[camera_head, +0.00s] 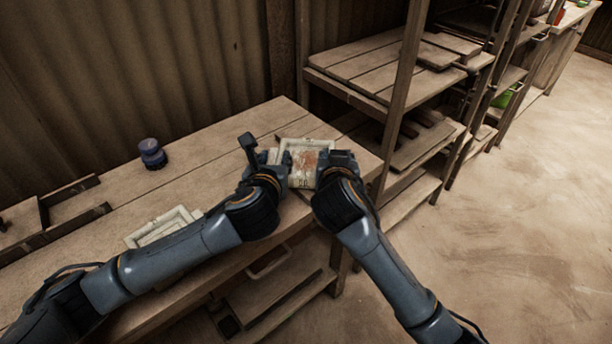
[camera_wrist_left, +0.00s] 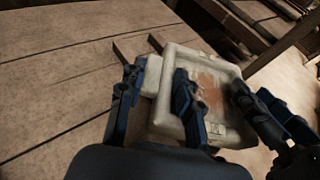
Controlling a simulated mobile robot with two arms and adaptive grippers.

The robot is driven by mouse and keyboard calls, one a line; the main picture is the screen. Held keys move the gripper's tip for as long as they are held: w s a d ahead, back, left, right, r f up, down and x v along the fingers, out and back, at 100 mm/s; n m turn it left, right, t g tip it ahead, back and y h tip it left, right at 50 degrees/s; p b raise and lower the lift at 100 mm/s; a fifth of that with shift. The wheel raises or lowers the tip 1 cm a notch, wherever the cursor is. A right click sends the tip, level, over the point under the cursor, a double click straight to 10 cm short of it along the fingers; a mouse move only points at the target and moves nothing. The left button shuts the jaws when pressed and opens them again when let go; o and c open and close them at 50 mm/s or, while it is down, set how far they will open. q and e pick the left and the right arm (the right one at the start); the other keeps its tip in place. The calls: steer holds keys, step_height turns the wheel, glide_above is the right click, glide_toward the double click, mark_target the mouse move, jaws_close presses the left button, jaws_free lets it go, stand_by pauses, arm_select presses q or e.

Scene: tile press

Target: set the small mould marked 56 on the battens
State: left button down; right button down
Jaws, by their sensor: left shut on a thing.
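A pale square mould (camera_head: 304,165) with a reddish-brown stained floor is at the right end of the bench, between my two grippers. A dark mark shows on its near side, too small to read surely. My left gripper (camera_head: 276,160) is shut on its left wall; the left wrist view shows one finger on each side of that wall (camera_wrist_left: 153,76). My right gripper (camera_head: 338,162) is at the mould's right edge; its grip is unclear. Two thin wooden strips, likely the battens (camera_wrist_left: 123,52), stick out beyond the mould; the rest is hidden.
Another pale mould (camera_head: 165,226) lies on the bench (camera_head: 215,150), partly behind my left arm. A dark blue jar (camera_head: 152,153) stands near the back. A wooden frame (camera_head: 75,203) is at the left. Shelves (camera_head: 365,70) stand to the right. The bench middle is clear.

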arm_select(q)
steer(key=shift+a+f, duration=0.15)
steer(key=shift+f, duration=0.25)
arm_select(e)
steer(key=shift+f, duration=0.45)
arm_select(q)
steer(key=c, duration=1.4)
jaws_free()
steer(key=shift+f+b, duration=0.15)
steer(key=shift+b, duration=0.2)
arm_select(e)
steer(key=c, duration=1.4)
jaws_free()
steer(key=shift+f, duration=0.15)
arm_select(q)
steer(key=o, duration=0.5)
arm_select(e)
steer(key=o, duration=0.5)
steer(key=shift+c, duration=0.2)
steer(key=shift+s+r, duration=0.2)
arm_select(q)
steer(key=v, duration=1.2)
arm_select(e)
steer(key=v, duration=1.1)
steer(key=shift+s, duration=0.3)
steer(key=shift+r, duration=0.1)
